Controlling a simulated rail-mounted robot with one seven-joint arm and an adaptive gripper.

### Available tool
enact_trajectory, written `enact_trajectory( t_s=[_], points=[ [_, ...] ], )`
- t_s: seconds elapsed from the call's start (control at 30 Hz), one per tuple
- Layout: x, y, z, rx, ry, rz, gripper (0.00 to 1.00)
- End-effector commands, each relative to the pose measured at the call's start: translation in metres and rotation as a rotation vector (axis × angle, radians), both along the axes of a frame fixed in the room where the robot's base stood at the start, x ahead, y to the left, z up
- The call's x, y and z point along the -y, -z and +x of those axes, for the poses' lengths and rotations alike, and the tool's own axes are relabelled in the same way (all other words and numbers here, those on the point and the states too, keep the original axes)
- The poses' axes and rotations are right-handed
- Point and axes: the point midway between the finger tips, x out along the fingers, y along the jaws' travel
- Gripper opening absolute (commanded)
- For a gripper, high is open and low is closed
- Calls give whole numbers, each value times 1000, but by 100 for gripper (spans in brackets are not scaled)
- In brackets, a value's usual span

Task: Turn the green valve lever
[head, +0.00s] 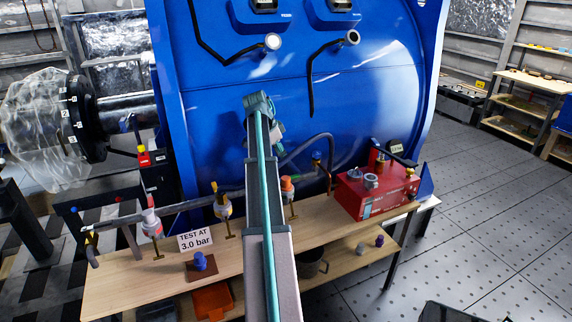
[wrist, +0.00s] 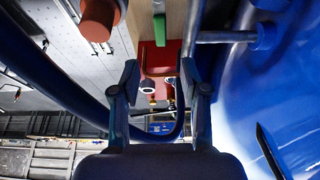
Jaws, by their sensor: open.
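In the wrist view, a narrow green strip (wrist: 160,30), which looks like the valve lever, shows above and between my fingertips. In the head view my gripper (head: 272,130) is in front of the blue motor housing, above the bench. No green lever shows clearly in the head view; my arm hides part of the piping.
The wooden bench (head: 130,285) carries pipe fittings, an orange-capped valve (head: 287,184), a "TEST AT 3.0 bar" sign (head: 195,240) and a red pump box (head: 372,195). The blue motor housing (head: 370,90) stands behind. A dark blue hose (wrist: 55,75) curves near my left finger.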

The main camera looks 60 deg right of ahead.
Motion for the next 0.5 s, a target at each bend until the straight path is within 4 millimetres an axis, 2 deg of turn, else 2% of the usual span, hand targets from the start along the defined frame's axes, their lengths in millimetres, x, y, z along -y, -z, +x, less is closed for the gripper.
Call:
enact_trajectory(
  t_s=[0.2, 0.5],
  points=[
    [-6, -18, 5, 0, 0, 0, 45],
    [-7, -20, 5, -1, 0, 1, 45]
  ],
)
